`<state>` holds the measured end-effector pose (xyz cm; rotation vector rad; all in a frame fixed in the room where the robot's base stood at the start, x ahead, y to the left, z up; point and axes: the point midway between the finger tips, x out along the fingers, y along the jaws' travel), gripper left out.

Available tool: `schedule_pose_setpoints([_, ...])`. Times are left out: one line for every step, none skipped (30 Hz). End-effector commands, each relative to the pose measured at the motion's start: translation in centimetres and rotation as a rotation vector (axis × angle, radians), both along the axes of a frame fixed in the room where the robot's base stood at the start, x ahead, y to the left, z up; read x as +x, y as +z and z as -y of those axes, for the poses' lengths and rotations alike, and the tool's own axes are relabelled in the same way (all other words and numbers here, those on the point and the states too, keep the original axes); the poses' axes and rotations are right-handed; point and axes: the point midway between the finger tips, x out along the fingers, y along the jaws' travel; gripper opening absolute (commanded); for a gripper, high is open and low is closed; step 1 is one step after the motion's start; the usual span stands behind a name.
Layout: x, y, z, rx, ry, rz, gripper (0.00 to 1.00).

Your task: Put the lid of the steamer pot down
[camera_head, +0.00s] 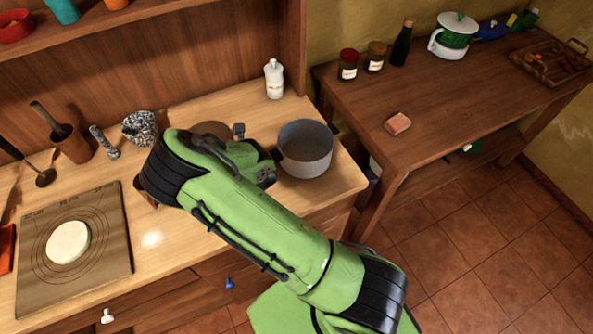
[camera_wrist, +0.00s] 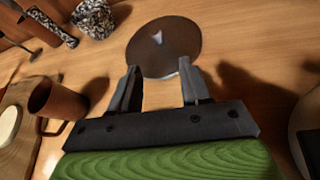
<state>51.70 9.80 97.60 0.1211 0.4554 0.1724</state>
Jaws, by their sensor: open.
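The lid (camera_wrist: 150,52) is a dark round disc with a small pale knob. It lies on the wooden counter just beyond my fingertips in the wrist view. In the head view its brown edge (camera_head: 210,128) shows behind my arm, which hides the rest. My gripper (camera_wrist: 160,70) is open, with nothing seen between its two fingers. The fingers point toward the near edge of the lid; I cannot tell whether they touch it. A grey pot (camera_head: 305,150) stands uncovered on the counter to the right of my arm. Its side shows at the right edge of the wrist view.
A speckled mortar (camera_head: 140,127) and a white bottle (camera_head: 274,80) stand further back. A board with dough (camera_head: 68,242) lies at left. A green and white pot (camera_head: 455,38) stands on the right table.

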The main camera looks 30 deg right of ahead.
Motion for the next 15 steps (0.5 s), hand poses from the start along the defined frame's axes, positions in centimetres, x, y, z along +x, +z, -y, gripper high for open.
schedule_pose_setpoints([0.1, 1.6, 0.5, 0.129, -0.078, -0.049, 0.47])
schedule_pose_setpoints([-0.1, 2.4, 0.7, 0.222, -0.134, -0.092, 0.47])
schedule_pose_setpoints([-0.5, 3.7, 1.1, 0.356, -0.215, -0.157, 0.47])
schedule_pose_setpoints([-0.9, 4.6, 1.3, 0.458, -0.278, -0.206, 0.47])
schedule_pose_setpoints([-1.4, 5.6, 1.6, 0.558, -0.343, -0.255, 0.47])
schedule_pose_setpoints([-2.2, 7.0, 1.9, 0.691, -0.428, -0.32, 0.47])
schedule_pose_setpoints([-2.9, 8.2, 2.1, 0.79, -0.495, -0.367, 0.47])
schedule_pose_setpoints([-3.7, 9.5, 2.3, 0.89, -0.564, -0.413, 0.47])
schedule_pose_setpoints([-4.9, 11.1, 2.7, 1.016, -0.657, -0.473, 0.47])
schedule_pose_setpoints([-6.0, 12.4, 2.9, 1.108, -0.731, -0.517, 0.47])
schedule_pose_setpoints([-7.2, 13.7, 3.2, 1.195, -0.805, -0.557, 0.47])
schedule_pose_setpoints([-9.0, 15.4, 3.7, 1.307, -0.909, -0.605, 0.47])
schedule_pose_setpoints([-10.4, 16.6, 4.0, 1.386, -0.988, -0.635, 0.47])
schedule_pose_setpoints([-11.9, 17.7, 4.4, 1.461, -1.071, -0.66, 0.47])
schedule_pose_setpoints([-14.1, 19.1, 5.0, 1.558, -1.186, -0.684, 0.47])
